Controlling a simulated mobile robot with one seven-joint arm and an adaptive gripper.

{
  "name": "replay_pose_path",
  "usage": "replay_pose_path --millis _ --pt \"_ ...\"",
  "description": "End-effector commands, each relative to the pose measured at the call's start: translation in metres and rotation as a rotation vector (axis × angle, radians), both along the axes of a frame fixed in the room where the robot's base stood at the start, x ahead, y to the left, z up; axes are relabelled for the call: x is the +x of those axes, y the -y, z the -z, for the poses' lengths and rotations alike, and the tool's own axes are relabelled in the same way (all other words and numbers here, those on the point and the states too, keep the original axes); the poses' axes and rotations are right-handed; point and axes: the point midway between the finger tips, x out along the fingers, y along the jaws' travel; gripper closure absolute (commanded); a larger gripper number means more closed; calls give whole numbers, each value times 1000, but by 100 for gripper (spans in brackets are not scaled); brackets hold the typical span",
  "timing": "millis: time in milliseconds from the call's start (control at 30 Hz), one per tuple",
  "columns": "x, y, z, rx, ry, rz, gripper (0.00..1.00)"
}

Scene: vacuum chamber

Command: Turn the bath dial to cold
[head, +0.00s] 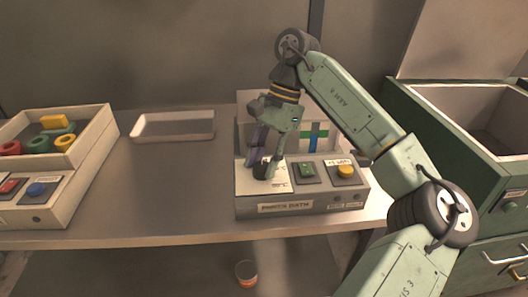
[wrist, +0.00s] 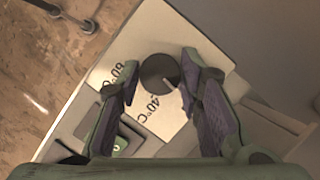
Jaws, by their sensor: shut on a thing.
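The bath dial (wrist: 158,72) is a dark round knob on a white plate (wrist: 112,58) printed "60°C" and "40°C" in the wrist view. A small light mark shows on its lower right edge, on the 40°C side. My gripper (head: 266,164) reaches down onto the dial from above at the left of the bath panel (head: 285,207) in the head view. Its two fingers stand on either side of the dial and are shut on it. The fingers hide most of the dial in the head view. No cold label is readable.
Green (head: 306,171) and yellow (head: 345,170) buttons sit right of the dial on the panel. A pale tray (head: 172,117) lies behind left. A bin of coloured rings (head: 82,148) and a red and blue button box (head: 50,213) stand far left. A green cabinet (head: 428,132) is at right. Open tabletop lies between.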

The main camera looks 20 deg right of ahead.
Motion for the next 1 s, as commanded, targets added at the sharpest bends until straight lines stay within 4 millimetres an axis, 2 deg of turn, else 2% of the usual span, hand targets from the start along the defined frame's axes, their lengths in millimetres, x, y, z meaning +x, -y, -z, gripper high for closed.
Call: replay_pose_path --millis 333,800,833,1000 --pt "0 0 0 -1 -1 -112 95" --pt "0 0 1 -1 0 -126 95" --pt "0 0 1 -1 0 -126 66" --pt "1 0 0 -1 0 -125 54"
